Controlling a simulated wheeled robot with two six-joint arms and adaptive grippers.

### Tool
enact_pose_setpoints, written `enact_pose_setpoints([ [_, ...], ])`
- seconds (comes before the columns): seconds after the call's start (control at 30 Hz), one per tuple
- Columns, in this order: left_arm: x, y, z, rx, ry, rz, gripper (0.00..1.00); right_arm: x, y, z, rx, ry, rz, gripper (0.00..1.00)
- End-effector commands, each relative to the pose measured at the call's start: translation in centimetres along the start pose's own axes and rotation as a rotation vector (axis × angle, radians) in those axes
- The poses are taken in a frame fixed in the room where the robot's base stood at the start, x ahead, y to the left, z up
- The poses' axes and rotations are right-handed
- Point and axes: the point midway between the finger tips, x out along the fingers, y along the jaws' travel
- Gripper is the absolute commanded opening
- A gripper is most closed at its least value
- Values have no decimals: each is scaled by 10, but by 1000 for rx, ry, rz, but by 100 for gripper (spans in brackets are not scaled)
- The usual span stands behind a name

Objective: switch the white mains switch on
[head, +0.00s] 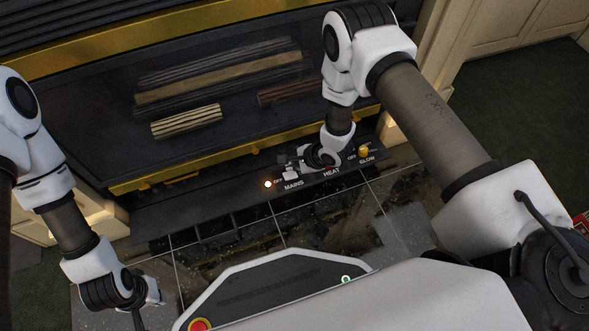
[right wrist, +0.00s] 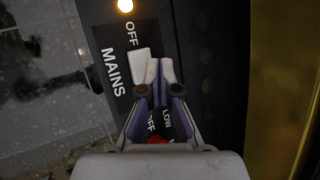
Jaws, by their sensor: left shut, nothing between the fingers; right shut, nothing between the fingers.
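The white mains switch (head: 290,175) sits on the black control strip at the base of the fireplace, by the MAINS label. In the right wrist view the switch (right wrist: 139,66) is a small white rocker between the word OFF and the fingertips. My right gripper (head: 294,163) is shut and empty, with its tips (right wrist: 161,72) right beside the switch's near end. I cannot tell whether they touch it. A small lamp (right wrist: 125,6) beyond OFF glows, also in the head view (head: 268,184). My left gripper (head: 152,291) is shut and empty, low at the left.
A red heat knob (right wrist: 158,141) lies under the right gripper, partly hidden. A yellow glow knob (head: 364,151) stands further right on the strip. The fireplace's brass trim (head: 180,176) runs just behind. Tiled hearth (head: 330,220) lies open in front.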

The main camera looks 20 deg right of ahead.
Motion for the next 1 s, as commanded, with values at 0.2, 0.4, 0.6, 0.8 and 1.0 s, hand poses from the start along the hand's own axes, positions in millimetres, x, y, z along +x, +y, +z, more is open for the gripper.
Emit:
enact_pose_setpoints([
  [0.2, -26, 0, 0, 0, 1, 0, 0, -21, -14, 14, 0, 0, -1, 0],
  [0.4, -42, 0, 0, 0, 1, 0, 0, -32, -23, 23, -1, 0, -1, 0],
  [0.6, -40, 0, 0, 0, 0, 0, 0, -31, -23, 22, -1, 0, -1, 0],
  [0.8, -40, 0, 0, 0, 0, 0, 0, -31, -22, 22, -1, 0, -1, 0],
  [1.0, -39, 1, 1, 7, -4, 1, 0, -31, -22, 22, 0, 0, -1, 0],
])
